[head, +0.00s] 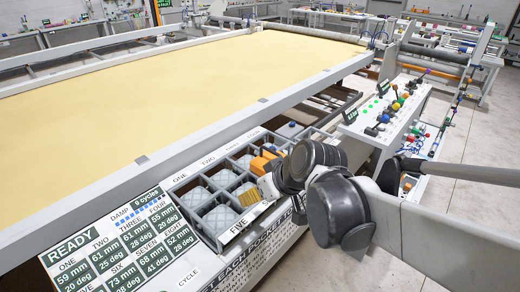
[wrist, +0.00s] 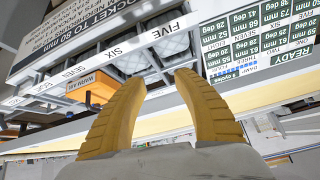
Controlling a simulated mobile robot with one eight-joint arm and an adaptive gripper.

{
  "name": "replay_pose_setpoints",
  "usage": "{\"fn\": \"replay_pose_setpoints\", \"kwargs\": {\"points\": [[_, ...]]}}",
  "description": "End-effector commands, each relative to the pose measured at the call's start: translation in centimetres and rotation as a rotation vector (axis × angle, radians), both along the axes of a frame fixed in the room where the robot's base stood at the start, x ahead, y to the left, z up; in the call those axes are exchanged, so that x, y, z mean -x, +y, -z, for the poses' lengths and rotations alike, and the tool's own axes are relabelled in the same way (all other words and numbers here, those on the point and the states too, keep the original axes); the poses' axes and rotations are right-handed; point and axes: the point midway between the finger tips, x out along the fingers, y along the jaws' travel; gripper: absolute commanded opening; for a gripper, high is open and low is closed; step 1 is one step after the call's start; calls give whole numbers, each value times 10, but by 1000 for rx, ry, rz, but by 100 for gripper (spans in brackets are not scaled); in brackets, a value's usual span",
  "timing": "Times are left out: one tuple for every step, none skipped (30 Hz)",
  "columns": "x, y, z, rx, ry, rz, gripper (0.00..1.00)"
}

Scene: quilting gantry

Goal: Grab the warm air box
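The warm air box is orange with a pale "WARM AIR" label; in the wrist view the box (wrist: 98,91) lies left of my fingers, partly covered by the left finger. In the head view an orange block (head: 262,163), which looks like the same box, sits at the far end of the pocket rack, partly hidden by my arm. My gripper (wrist: 160,82) has two ribbed tan fingers, spread apart with nothing between them. In the head view my gripper (head: 248,193) is small and partly hidden, over the rack near the FIVE label.
The grey pocket rack (head: 178,181) has several numbered pockets holding pale padded pieces. A READY display panel (head: 110,240) stands at its left. A control console (head: 385,122) with coloured knobs is at the right. The yellow quilting bed (head: 170,95) lies behind.

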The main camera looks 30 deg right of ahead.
Motion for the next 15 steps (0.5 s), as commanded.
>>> {"fn": "replay_pose_setpoints", "kwargs": {"points": [[-10,-10,-2,-9,-16,-9,36],[-16,-15,-2,-13,-30,-20,36],[-24,-23,-1,-17,-50,-36,36],[-30,-30,-1,-21,-68,-49,36],[-37,-37,-1,-23,-89,-62,36],[-45,-48,-1,-25,-119,-79,36],[-51,-58,0,-25,-147,-92,36],[-57,-69,0,-22,-177,-105,36],[-64,-84,1,-17,-221,-120,36],[-68,-95,2,-9,-254,-131,36],[-72,-106,2,-2,-289,-143,36],[-76,-121,3,12,-334,-154,36],[-78,-131,4,24,-367,-161,36],[-80,-141,4,36,-398,-168,36],[-81,-152,5,53,-435,-176,36]]}}
